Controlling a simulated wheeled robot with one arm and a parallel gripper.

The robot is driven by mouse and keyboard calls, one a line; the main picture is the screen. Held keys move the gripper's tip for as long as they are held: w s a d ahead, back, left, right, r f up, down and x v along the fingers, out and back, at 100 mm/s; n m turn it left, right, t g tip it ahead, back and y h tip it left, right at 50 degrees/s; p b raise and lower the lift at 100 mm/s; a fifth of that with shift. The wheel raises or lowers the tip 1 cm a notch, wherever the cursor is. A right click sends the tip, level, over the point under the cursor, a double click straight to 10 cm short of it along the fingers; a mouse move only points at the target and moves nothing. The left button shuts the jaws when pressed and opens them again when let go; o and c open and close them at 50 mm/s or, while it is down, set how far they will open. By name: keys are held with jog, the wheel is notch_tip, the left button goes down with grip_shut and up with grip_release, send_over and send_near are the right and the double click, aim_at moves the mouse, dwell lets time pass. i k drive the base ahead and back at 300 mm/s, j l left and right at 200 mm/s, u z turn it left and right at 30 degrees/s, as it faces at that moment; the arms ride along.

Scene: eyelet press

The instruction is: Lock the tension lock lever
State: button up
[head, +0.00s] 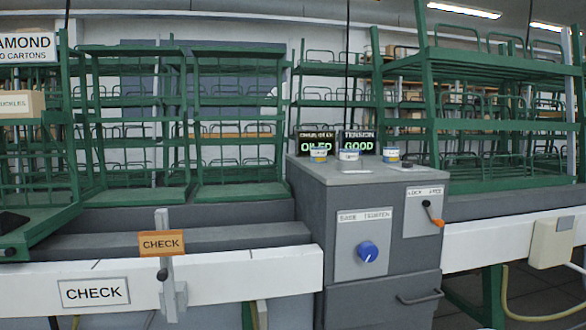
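The tension lock lever (433,215) is on the front of a grey cabinet, right of centre in the head view. It has a dark pivot at the upper left and an arm slanting down to the right to an orange tip. It sits on a light panel (412,220) under a small label that seems to read LOCK, with the rest unclear. The lever stands apart from anything else. My gripper is not in view.
The grey cabinet (310,210) also carries a blue knob (368,252) on a labelled panel and a drawer handle (420,297). Small tins and two displays, reading OILED and TENSION GOOD (357,142), stand on top. An orange CHECK sign (162,244) is at left. Green racks stand behind.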

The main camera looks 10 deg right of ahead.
aim_at(438, 222)
jog(key=i+z, duration=0.1)
jog(key=z, duration=0.3)
jog(key=i+z, duration=0.1)
jog(key=z, duration=0.35)
jog(key=i+z, duration=0.1)
jog(key=z, duration=0.7)
jog(key=i, duration=0.05)
